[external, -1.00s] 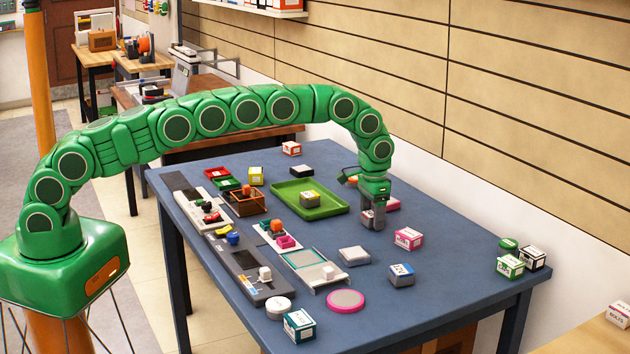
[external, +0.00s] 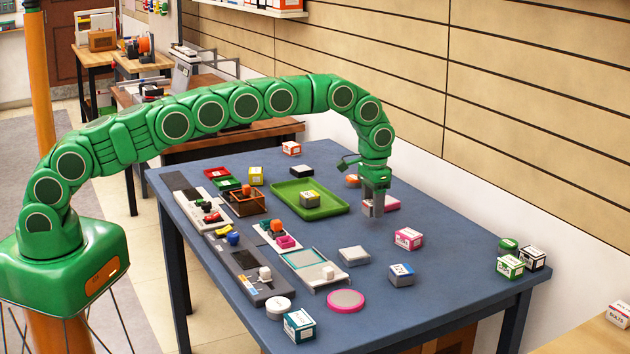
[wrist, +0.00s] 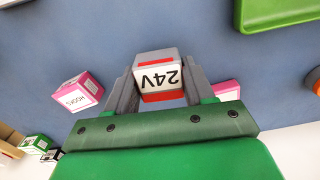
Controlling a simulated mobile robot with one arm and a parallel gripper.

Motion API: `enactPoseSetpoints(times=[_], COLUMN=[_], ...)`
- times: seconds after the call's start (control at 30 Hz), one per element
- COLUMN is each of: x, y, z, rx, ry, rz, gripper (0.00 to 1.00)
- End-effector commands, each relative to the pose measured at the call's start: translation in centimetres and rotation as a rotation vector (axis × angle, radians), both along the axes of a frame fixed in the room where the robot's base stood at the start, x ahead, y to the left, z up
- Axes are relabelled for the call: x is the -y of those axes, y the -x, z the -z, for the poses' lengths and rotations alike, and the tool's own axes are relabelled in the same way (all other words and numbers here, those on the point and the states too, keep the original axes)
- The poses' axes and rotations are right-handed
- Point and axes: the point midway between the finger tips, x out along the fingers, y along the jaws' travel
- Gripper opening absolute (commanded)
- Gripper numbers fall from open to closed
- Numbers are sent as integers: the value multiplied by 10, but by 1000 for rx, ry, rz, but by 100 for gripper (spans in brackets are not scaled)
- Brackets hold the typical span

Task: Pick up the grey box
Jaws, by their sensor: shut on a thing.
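A grey box with a white "24V" label and red bands (wrist: 159,77) sits between the two grey fingers of my gripper (wrist: 156,92) in the wrist view. The fingers are shut on its sides, and the label reads upside down there. In the external view my gripper (external: 374,206) points down over the right-back part of the blue table, slightly above its surface. The held box is mostly hidden by the fingers in that view.
A green tray (external: 318,210) stands left of my gripper with a small box in it. A pink "hooks" box (external: 408,238), a flat grey-white box (external: 354,256) and a blue-labelled box (external: 401,275) stand in front. A pink box (external: 390,205) lies close behind the gripper.

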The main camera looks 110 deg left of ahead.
Motion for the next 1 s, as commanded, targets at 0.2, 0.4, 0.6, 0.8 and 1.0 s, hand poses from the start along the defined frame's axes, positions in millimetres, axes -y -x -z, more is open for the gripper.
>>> enactPoseSetpoints(times=[0.2, 0.4, 0.6, 0.8, 1.0], x=[4, 9, 17, 26, 37], y=[6, 13, 25, 39, 55], z=[-8, -19, -37, -56, -66], rx=[-1, 1, 1, -1, 0], ry=[1, -1, 0, 1, 1], rz=[0, 1, 0, 0, -1], gripper=[22, 22, 22, 22, 22])
